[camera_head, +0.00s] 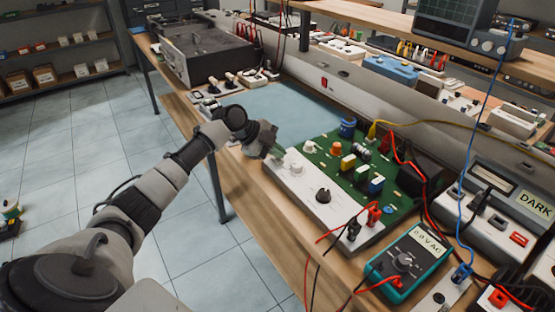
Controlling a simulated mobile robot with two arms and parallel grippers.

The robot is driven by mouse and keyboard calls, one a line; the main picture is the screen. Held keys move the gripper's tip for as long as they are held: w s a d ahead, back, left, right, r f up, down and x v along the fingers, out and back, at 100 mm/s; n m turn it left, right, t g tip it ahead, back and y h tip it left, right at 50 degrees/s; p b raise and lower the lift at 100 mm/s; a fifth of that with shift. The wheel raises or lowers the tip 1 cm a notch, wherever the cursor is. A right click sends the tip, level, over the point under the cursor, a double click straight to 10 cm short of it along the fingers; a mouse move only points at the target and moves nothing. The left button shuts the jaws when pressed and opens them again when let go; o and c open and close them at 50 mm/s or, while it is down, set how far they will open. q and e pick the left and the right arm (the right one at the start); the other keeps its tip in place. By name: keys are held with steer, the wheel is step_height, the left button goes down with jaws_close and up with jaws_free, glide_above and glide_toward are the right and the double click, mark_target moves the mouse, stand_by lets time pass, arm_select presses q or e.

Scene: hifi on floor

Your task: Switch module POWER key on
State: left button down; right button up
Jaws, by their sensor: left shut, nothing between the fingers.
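The module is a green circuit board (325,150) with a pale front panel (296,188), lying on the wooden bench. The panel carries a light knob (296,168), a black knob (323,195) and red and black terminals at its near end. My left arm reaches in from the lower left. My left gripper (282,155) is shut and empty at the panel's far left end, close to the light knob. I cannot tell whether it touches the panel. A POWER key cannot be made out; the gripper may hide part of that end. My right gripper is out of view.
A teal multimeter (407,262) with leads lies right of the module. Red, yellow and blue cables run over the right side. A blue-grey mat (285,108) lies clear behind my gripper. A unit marked DARK (536,205) stands at the right.

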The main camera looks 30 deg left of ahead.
mark_target(277, 160)
arm_select(q)
steer(key=shift+f, duration=0.15)
steer(key=shift+r, duration=0.4)
stand_by(0.4)
steer(key=shift+r+p, duration=0.45)
steer(key=shift+p, duration=0.1)
step_height(277, 160, up, 5)
steer(key=p, duration=0.3)
steer(key=shift+r+p, duration=0.1)
steer(key=shift+p, duration=0.2)
